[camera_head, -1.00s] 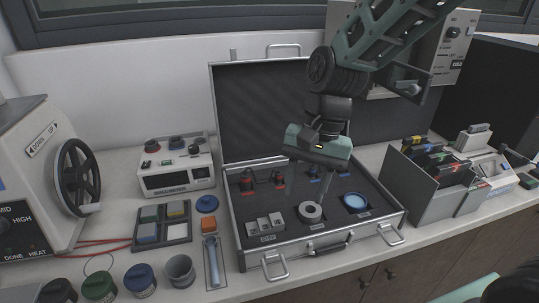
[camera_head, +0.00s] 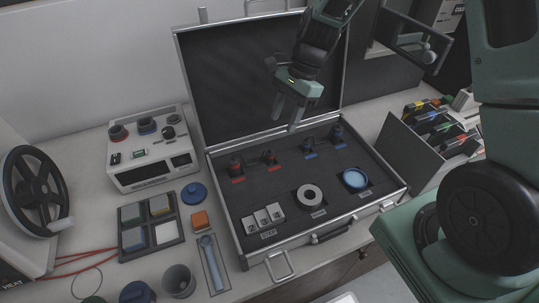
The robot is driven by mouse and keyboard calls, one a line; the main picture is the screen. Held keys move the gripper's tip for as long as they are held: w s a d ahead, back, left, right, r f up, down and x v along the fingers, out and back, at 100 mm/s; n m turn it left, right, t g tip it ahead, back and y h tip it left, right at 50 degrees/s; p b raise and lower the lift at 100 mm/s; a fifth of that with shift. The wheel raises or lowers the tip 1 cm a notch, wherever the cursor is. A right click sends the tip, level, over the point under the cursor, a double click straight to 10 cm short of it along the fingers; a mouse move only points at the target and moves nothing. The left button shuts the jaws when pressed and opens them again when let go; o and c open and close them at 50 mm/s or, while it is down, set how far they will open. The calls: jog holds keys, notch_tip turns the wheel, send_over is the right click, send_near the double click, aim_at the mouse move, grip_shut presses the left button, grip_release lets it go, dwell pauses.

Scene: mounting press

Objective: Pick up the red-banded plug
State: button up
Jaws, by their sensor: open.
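Two dark plugs with red bands stand in the back left of the open case: the left red-banded plug (camera_head: 236,167) and the right red-banded plug (camera_head: 268,158). Each has a red label in front of it. My gripper (camera_head: 287,121) is open and empty, with its fingers pointing down in front of the case's raised lid. In the picture its fingertips are above and slightly right of the right red-banded plug, apart from it. Nothing hides the plugs.
The case (camera_head: 244,249) also holds two blue-marked plugs (camera_head: 323,143), a grey ring (camera_head: 309,196), a blue disc (camera_head: 354,179) and metal blocks (camera_head: 263,217). Its raised lid (camera_head: 238,85) stands behind. A white device (camera_head: 152,158) is left, a grey file box (camera_head: 408,150) right.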

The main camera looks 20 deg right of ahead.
aim_at(271, 152)
jog(key=p+x, duration=0.2)
jog(key=x, duration=0.8)
jog(key=shift+a+f+p, duration=0.15)
jog(key=shift+f+p, duration=0.1)
jog(key=shift+p, duration=0.1)
jog(key=c, duration=1)
